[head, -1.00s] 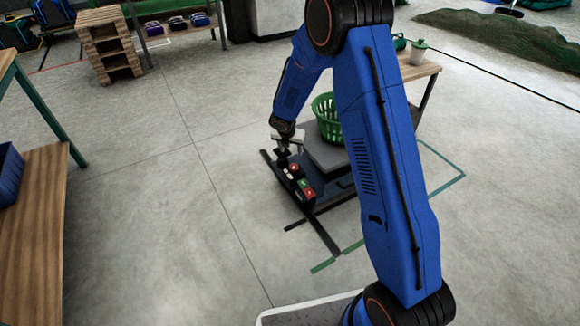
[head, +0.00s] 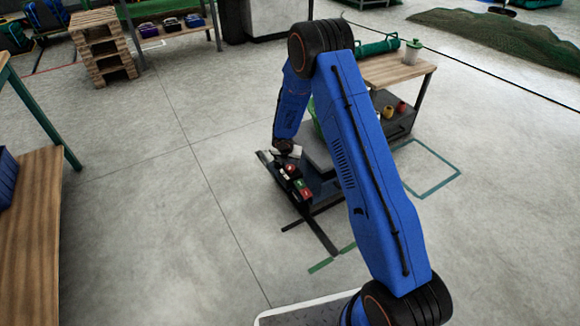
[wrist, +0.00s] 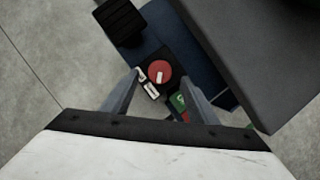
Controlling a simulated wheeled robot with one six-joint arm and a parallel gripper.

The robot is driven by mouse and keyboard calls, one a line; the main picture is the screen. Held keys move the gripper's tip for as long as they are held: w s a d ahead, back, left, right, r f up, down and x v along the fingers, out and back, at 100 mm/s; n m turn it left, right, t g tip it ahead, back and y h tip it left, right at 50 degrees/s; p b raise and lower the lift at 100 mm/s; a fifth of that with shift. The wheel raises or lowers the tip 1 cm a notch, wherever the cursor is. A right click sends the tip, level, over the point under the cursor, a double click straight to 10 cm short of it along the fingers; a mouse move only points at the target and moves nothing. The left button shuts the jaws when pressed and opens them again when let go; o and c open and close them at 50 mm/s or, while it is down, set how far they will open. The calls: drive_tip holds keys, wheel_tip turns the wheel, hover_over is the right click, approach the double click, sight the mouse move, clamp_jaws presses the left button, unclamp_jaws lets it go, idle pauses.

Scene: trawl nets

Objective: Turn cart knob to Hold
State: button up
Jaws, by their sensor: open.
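The cart knob (wrist: 159,71) is a round red disc with a short white pointer in the wrist view. The pointer runs toward the lower side, near a white label (wrist: 149,90) and a green label (wrist: 178,101); I cannot read the wording. My gripper (wrist: 160,78) is open, with one finger on each side of the knob; I cannot tell whether they touch it. In the head view my gripper (head: 287,150) is over the cart's far-left end. The cart (head: 322,188) is low and dark, and my arm hides part of it.
A grey slab (wrist: 262,60) stands close on the right in the wrist view. A wooden-topped table (head: 400,68) stands behind the cart, and a bench (head: 35,210) is at the left. The floor between bench and cart is clear.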

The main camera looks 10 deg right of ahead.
sight(290, 167)
drive_tip(key=shift+x, duration=2.15)
drive_tip(key=shift+c, duration=0.6)
drive_tip(key=c, duration=0.9)
